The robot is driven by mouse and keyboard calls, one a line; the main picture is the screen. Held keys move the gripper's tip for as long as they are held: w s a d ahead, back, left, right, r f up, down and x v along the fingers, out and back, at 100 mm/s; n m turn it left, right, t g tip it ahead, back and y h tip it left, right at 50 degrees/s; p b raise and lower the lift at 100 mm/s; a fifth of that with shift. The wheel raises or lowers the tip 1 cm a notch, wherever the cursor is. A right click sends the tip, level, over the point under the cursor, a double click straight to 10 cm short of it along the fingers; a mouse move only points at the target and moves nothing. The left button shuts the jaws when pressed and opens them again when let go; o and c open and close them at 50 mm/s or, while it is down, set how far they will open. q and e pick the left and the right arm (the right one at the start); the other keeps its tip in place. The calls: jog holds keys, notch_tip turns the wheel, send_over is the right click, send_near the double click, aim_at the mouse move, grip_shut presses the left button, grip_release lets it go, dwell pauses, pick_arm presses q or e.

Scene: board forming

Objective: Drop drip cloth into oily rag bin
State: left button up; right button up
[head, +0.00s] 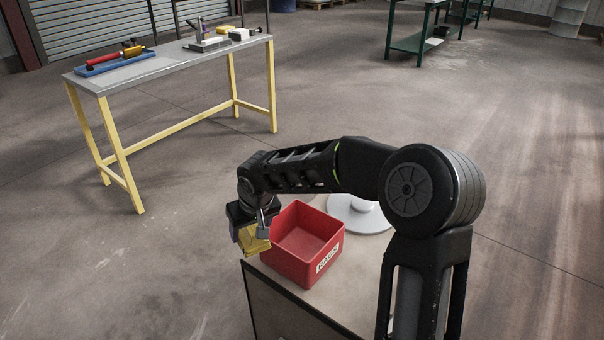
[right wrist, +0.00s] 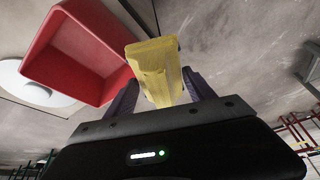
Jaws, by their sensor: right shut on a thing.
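The red bin (head: 306,245) with a white label on its front stands on a low cabinet in the head view. It looks empty inside. The yellow drip cloth (head: 254,241) is held in my right gripper (head: 258,232), just left of the bin and outside its opening. In the right wrist view the cloth (right wrist: 158,72) sits between the two fingers of the gripper (right wrist: 155,92), and the bin (right wrist: 78,50) is to the left of it. My left gripper is in neither view.
A white round base (head: 358,216) stands behind the bin on the cabinet top (head: 325,296). A workbench with yellow legs (head: 150,75) at the upper left carries a blue tray (head: 116,62) and several tools. A green table (head: 415,44) stands far back. The floor between is clear.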

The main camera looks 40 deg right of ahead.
pick_arm(q)
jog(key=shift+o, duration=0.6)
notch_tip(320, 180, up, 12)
jog(key=p, duration=0.9)
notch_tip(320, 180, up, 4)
jog(key=p, duration=0.4)
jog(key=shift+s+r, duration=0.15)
pick_arm(e)
jog(key=d+r+m, duration=0.1)
jog(key=d+r, duration=0.1)
jog(key=d, duration=0.5)
jog(key=s+d+r, duration=0.1)
jog(key=d, duration=0.6)
jog(key=shift+s+d+r+m+h, duration=0.2)
jog(key=shift+d+r+m+h, duration=0.1)
jog(key=shift+r+m+h, duration=0.1)
pick_arm(q)
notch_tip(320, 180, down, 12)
jog(key=b, duration=1.1)
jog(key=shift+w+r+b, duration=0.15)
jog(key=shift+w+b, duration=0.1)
jog(key=shift+b, duration=0.05)
pick_arm(e)
notch_tip(320, 180, down, 12)
